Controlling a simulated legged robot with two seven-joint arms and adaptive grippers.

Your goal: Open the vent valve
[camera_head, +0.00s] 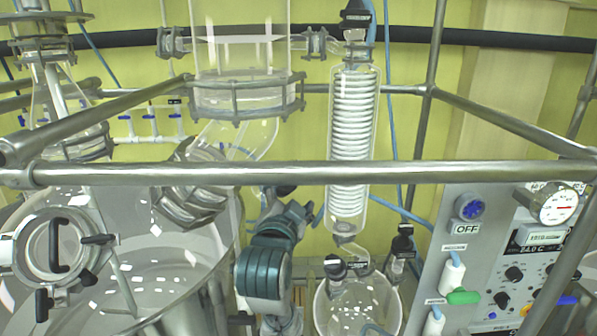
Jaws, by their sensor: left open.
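On the grey control panel (483,215) at the right, a white valve body with a green handle (463,297) sits below a small label. A second white valve body (434,322) stands lower left, cut by the bottom edge. The labels are too small to read surely, so I cannot tell which is the vent valve. My left gripper (301,204) is at the end of my teal arm, behind the horizontal metal rail. It is open, apart from the panel valves and to their left. Its fingers are small and partly hidden. My right gripper is out of view.
A metal rail (450,171) crosses the whole view. A glass coil condenser (352,115) and a round flask (358,305) stand right of my arm. A large glass reactor (160,285) fills the lower left. A pressure gauge (560,205) is on the panel.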

